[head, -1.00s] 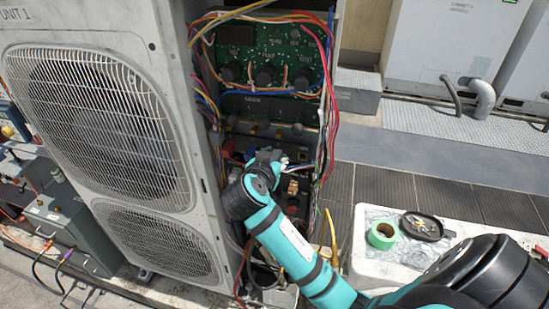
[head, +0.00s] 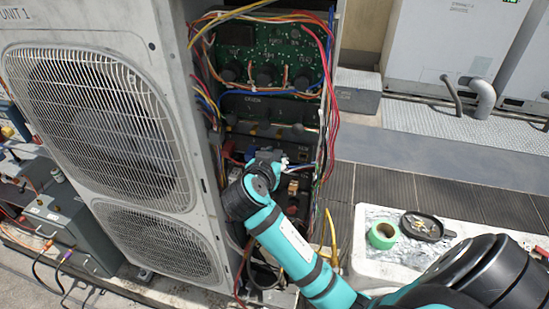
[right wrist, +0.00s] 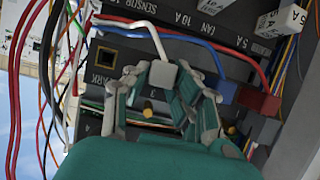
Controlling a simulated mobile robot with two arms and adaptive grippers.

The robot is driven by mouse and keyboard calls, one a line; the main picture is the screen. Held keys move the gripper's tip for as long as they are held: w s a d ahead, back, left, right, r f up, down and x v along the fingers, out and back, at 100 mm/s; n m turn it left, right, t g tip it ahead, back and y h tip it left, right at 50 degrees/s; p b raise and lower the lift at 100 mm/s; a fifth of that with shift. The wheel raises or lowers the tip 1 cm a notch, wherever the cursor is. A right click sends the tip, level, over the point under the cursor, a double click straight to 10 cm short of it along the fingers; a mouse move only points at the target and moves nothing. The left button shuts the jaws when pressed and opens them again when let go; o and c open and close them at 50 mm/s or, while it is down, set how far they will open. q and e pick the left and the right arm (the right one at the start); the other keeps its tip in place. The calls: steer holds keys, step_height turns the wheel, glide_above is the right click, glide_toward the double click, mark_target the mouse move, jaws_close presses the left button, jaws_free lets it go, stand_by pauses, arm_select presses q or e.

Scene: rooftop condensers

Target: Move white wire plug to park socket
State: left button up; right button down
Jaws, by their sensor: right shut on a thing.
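My right gripper (head: 266,158) reaches into the open side of the condenser unit. In the right wrist view the gripper (right wrist: 160,82) is shut on the white plug (right wrist: 163,75), whose white wire (right wrist: 143,24) arches up and to the left. A dark square socket (right wrist: 105,57) beside the PARK lettering is left of the plug, apart from it, and looks empty. The plug's front end is hidden by the fingers. A blue plug (right wrist: 228,92) and a red plug (right wrist: 258,100) sit in the row to the right. My left gripper is in neither view.
Red, blue and black wires hang close around the gripper. A green circuit board (head: 265,50) is above it. The fan unit's casing (head: 180,130) stands to the left.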

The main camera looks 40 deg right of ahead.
steer(key=shift+s+a+f, duration=0.15)
steer(key=shift+a, duration=0.05)
steer(key=shift+s+a, duration=0.6)
steer(key=shift+a, duration=0.05)
steer(key=shift+s+a, duration=0.5)
steer(key=shift+a, duration=0.05)
steer(key=shift+s+a, duration=0.1)
steer(key=shift+a, duration=0.05)
steer(key=shift+s+a, duration=1.25)
steer(key=shift+a, duration=0.2)
